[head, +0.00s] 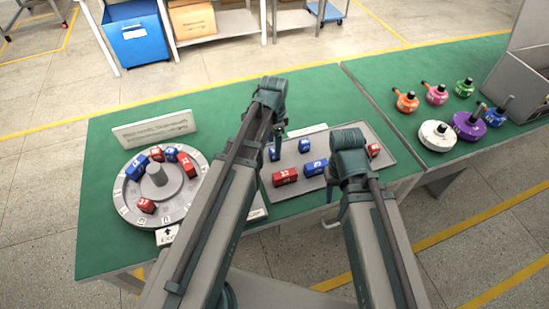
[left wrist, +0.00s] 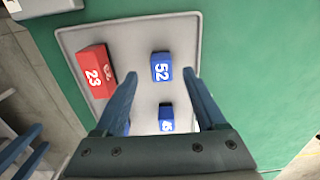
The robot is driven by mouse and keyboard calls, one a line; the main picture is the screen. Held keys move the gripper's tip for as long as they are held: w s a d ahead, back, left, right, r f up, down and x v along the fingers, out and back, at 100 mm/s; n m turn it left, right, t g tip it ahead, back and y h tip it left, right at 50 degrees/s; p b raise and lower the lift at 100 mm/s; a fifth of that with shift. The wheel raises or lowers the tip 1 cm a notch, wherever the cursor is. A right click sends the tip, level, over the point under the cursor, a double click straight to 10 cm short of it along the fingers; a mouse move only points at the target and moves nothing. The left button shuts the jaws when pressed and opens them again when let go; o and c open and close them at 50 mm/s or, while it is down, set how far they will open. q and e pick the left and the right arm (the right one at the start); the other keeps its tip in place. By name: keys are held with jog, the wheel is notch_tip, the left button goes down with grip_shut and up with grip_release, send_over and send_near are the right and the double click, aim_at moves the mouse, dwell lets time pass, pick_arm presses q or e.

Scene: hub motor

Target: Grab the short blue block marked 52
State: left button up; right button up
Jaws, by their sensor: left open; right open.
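The short blue block marked 52 (left wrist: 161,67) lies on the grey tray (left wrist: 128,30), just ahead of and between my left fingertips in the left wrist view. In the head view it appears to be the blue block (head: 275,153) at the tray's far left. My left gripper (head: 279,128) is open and empty above that part of the tray; its spread fingers (left wrist: 160,95) show in the left wrist view. My right gripper (head: 333,185) is open near the tray's front edge, partly hidden by its arm.
A red block marked 23 (left wrist: 96,70) and another blue block (left wrist: 166,118) lie near block 52. A longer blue block (head: 316,167) and a red block (head: 373,150) are farther right. A round dial (head: 187,208) holding blocks stands left; several coloured motors (head: 467,125) stand right.

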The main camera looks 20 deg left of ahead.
pick_arm(q)
jog(key=f+b, duration=0.4)
jog(key=shift+w+f, duration=0.2)
jog(key=shift+f, duration=0.2)
jog(key=shift+r, duration=0.1)
grip_shut()
